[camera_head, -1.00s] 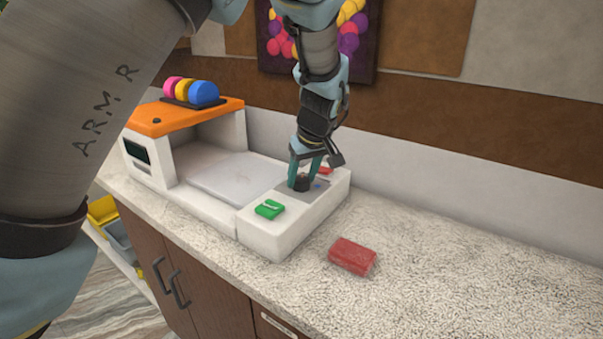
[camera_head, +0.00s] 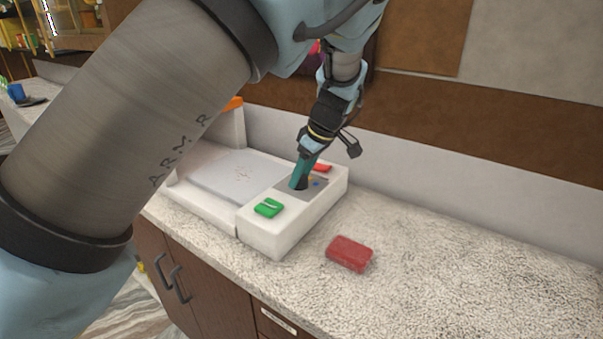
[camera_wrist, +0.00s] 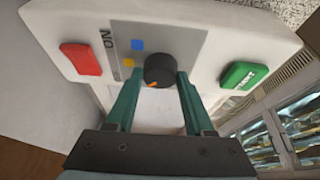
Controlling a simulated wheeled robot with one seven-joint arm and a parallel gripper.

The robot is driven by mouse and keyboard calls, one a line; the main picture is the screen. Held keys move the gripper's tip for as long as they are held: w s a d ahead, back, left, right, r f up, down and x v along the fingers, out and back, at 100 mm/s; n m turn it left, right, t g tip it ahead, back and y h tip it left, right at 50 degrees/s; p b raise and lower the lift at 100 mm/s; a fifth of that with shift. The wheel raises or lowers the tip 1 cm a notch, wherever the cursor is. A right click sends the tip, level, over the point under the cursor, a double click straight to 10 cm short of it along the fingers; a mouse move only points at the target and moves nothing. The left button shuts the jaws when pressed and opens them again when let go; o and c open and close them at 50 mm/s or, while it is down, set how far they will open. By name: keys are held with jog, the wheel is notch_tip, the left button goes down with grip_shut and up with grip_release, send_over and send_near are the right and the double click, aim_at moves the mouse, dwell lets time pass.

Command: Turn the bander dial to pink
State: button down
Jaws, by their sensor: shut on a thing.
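The bander is a white machine (camera_head: 283,236) on the counter, with a grey dial panel (camera_wrist: 188,42) at its near end. The black dial (camera_wrist: 160,69) has an orange pointer line on its lower-left edge in the wrist view. A blue mark (camera_wrist: 137,45) and a yellow mark (camera_wrist: 128,63) lie left of it. I see no pink mark; the fingers cover part of the panel. My gripper (camera_wrist: 159,75) is shut on the dial, one teal finger on each side. In the head view, my gripper (camera_head: 298,184) leans over the panel and mostly hides the dial.
A green button (camera_head: 268,208) and a red button (camera_head: 322,168) flank the panel. A red packet (camera_head: 349,253) lies on the speckled counter (camera_head: 460,260). The counter to the right is clear. A wall (camera_head: 450,185) stands behind.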

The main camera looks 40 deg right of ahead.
jog(key=shift+c, duration=1.4)
grip_release()
jog(key=b+v, duration=0.3)
jog(key=v, duration=0.7)
jog(key=shift+s+r, duration=0.2)
jog(key=shift+r, duration=0.15)
jog(key=shift+d, duration=0.1)
